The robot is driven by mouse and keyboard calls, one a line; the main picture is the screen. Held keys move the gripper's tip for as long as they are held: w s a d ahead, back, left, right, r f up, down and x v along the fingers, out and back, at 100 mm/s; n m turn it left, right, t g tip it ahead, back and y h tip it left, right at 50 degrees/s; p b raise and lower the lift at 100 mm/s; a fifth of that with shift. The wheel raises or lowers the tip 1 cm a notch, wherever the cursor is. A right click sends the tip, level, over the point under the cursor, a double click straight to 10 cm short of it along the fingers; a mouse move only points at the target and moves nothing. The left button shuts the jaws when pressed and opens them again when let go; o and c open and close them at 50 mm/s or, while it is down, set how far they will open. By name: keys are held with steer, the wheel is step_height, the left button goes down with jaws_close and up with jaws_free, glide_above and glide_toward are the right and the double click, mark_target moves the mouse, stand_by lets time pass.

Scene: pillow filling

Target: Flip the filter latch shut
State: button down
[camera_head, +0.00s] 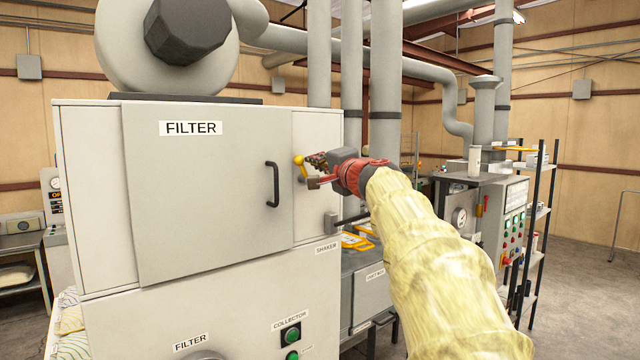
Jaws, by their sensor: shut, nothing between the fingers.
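The filter cabinet (85,200) is a large light grey box on the left. Its flat door (200,215) carries a FILTER label and a dark handle (272,184), and lies flush against the front as far as I can see. The latch (299,162) is a yellow lever with a round knob, on the cabinet front to the right of the handle. My gripper (315,172) is shut and empty, right at the latch. Its fingers overlap the latch in this view, so I cannot tell whether they touch it. My arm in a yellowish sleeve comes in from the lower right.
A grey shaker lever (345,221) sticks out below my gripper. A lower grey box (368,285) stands right of the cabinet. A control panel (505,225) and shelves are farther right. Open floor (590,275) lies at the far right.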

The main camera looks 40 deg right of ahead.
mark_target(303, 173)
steer(key=a+f+n+b, duration=0.1)
steer(key=n+b, duration=0.3)
steer(key=b, duration=0.3)
steer(key=a+n+t+y+b, duration=0.1)
steer(key=n+b, duration=0.2)
steer(key=b, duration=0.4)
steer(key=a+f+n+t+y+b, duration=0.1)
steer(key=a+n+b, duration=0.1)
steer(key=n+b, duration=0.2)
steer(key=shift+w+a+f+n+b, duration=0.15)
steer(key=shift+f+n+b, duration=0.15)
steer(key=shift+b, duration=1.6)
